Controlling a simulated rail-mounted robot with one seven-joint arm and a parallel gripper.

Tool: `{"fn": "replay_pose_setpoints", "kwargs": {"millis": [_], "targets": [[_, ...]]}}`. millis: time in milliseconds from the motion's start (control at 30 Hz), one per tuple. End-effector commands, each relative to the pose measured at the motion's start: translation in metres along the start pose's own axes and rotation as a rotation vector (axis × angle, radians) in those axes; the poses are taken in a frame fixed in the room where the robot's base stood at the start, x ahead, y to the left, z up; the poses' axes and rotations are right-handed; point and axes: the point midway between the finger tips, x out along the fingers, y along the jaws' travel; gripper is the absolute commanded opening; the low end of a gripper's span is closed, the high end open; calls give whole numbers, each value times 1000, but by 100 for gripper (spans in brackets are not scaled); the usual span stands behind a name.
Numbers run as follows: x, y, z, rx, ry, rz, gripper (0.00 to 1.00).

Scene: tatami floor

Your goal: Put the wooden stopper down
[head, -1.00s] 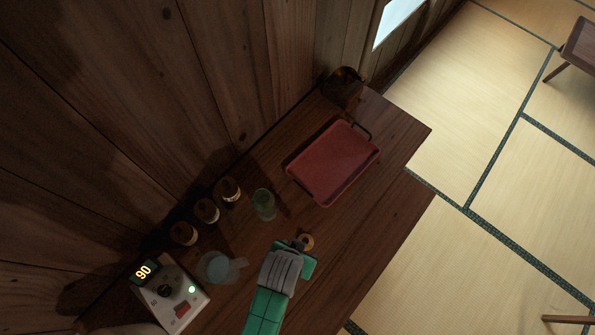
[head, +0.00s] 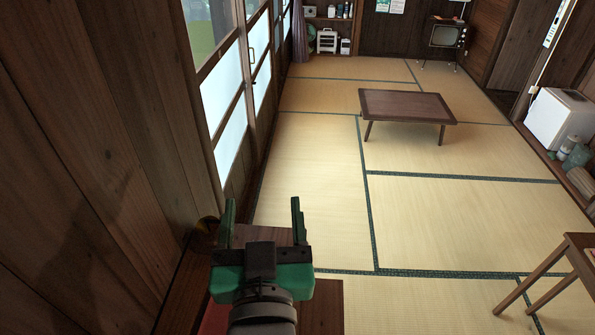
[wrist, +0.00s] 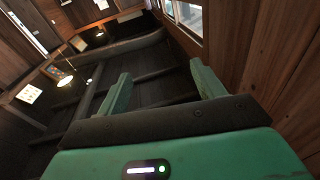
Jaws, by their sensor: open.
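My gripper (head: 263,205) is raised above the end of the dark wooden counter (head: 325,305) in the head view. Its two green fingers stand wide apart with nothing between them. In the wrist view the open gripper (wrist: 160,75) also shows empty fingers, with the dark ceiling and wall behind. The wooden stopper is not seen in either current view. Most of the counter lies below the head picture or is covered by my gripper.
A dark amber object (head: 205,232) stands at the counter's far end, partly behind my gripper. A corner of the red tray (head: 213,318) shows at the bottom. Beyond are open tatami floor (head: 440,205) and a low table (head: 405,104).

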Motion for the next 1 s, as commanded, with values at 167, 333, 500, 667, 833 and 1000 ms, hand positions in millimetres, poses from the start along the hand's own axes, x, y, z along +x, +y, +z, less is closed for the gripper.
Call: {"fn": "replay_pose_setpoints", "kwargs": {"millis": [167,333,500,667,833,1000], "targets": [[-44,27,-149,-40,374,53,68],[-73,34,-199,-63,516,72,68],[-75,34,-202,-64,525,73,68],[-74,34,-206,-63,523,72,68],[-70,32,-252,-55,521,68,68],[-64,29,-315,-41,520,60,68]]}}
